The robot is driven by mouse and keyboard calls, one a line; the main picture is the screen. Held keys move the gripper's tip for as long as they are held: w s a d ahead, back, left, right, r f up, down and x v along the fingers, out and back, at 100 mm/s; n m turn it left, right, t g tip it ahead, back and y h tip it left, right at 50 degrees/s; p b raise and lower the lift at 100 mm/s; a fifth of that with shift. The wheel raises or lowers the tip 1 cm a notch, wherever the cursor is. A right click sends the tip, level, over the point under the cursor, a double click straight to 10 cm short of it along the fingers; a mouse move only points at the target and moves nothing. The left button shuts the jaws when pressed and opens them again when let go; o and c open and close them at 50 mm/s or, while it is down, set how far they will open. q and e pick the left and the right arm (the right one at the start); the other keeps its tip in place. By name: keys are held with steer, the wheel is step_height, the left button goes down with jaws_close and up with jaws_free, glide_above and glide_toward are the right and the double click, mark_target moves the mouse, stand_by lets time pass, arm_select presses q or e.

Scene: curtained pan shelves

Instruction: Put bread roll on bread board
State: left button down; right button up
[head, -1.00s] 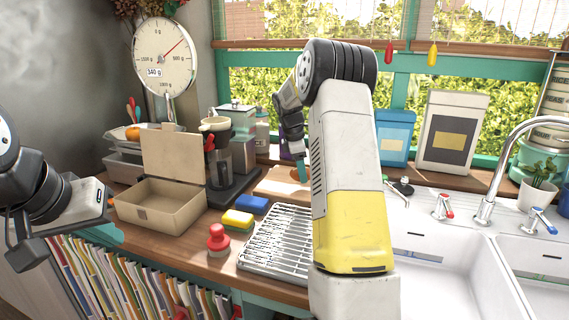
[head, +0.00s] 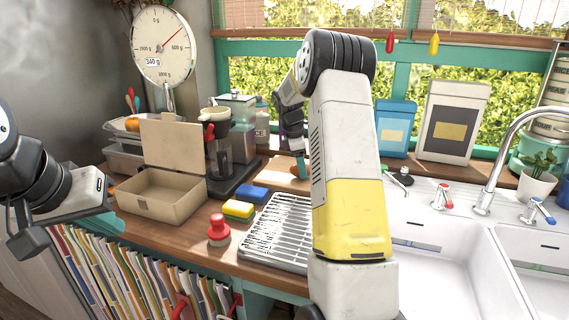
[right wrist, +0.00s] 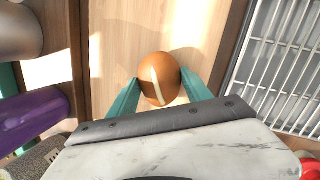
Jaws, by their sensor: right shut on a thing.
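The round, brown bread roll (right wrist: 158,68) with a pale streak lies between the two teal fingers of my right gripper (right wrist: 160,84) in the right wrist view. The gripper is shut on it. Below it is the light wooden bread board (right wrist: 112,58); I cannot tell whether the roll touches it. In the head view my right gripper (head: 302,170) points down over the board (head: 278,172) at the back of the counter, and the roll is hard to make out there.
An open box (head: 165,196), a coffee maker (head: 218,150), a yellow sponge (head: 238,209) and a blue sponge (head: 252,193) are to the left. A purple container (right wrist: 32,125) stands near the board.

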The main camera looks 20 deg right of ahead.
steer(key=shift+f, duration=0.25)
stand_by(0.4)
steer(key=o, duration=1.5)
steer(key=shift+c, duration=0.2)
steer(key=v, duration=0.7)
steer(key=shift+r, duration=0.4)
jaws_close()
